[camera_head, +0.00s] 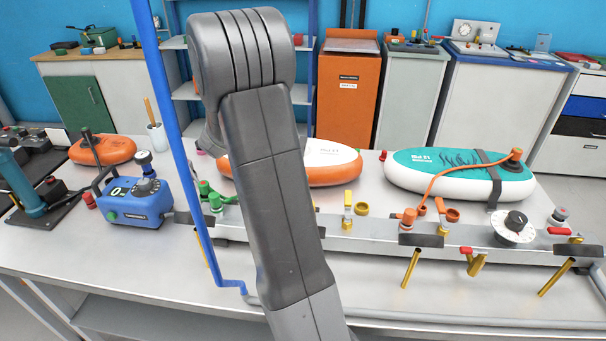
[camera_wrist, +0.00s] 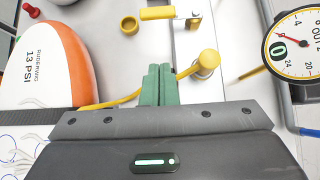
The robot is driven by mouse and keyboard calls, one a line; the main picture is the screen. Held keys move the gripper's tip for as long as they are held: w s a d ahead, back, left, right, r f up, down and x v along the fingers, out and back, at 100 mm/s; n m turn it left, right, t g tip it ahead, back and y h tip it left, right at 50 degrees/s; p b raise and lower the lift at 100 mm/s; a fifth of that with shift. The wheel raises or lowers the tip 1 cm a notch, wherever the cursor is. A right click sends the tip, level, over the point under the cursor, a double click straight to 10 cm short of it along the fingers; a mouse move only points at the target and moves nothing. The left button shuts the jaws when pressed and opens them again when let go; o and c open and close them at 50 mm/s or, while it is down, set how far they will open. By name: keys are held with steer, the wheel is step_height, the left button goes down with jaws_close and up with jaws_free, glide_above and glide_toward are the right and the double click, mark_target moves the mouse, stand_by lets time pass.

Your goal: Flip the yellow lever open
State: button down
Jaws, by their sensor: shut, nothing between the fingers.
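The yellow lever (camera_wrist: 157,13) is at the top of the wrist view, a short bar beside a metal fitting (camera_wrist: 194,20). In the head view a yellow lever (camera_head: 347,199) stands upright on the metal rail, right of my arm. My gripper (camera_wrist: 157,70) shows two green fingers pressed together, empty. In the wrist view the fingers are below the lever in the picture and apart from it. A yellow hose (camera_wrist: 109,103) runs behind the fingers to a yellow knob-like connector (camera_wrist: 207,62) on their right. My arm hides the gripper in the head view.
A yellow ring cap (camera_wrist: 129,25) is left of the lever. An orange and white board (camera_wrist: 45,70) lies at left, and a round gauge (camera_wrist: 295,45) is at right. The metal rail (camera_head: 380,230) carries several other fittings. A teal board (camera_head: 440,165) lies behind it.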

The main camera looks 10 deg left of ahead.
mark_target(348, 205)
steer(key=x, duration=0.7)
steer(key=shift+d+f, duration=0.2)
steer(key=shift+d, duration=0.05)
steer(key=shift+d+r+p, duration=0.1)
steer(key=shift+d+p, duration=0.25)
steer(key=shift+d, duration=1.5)
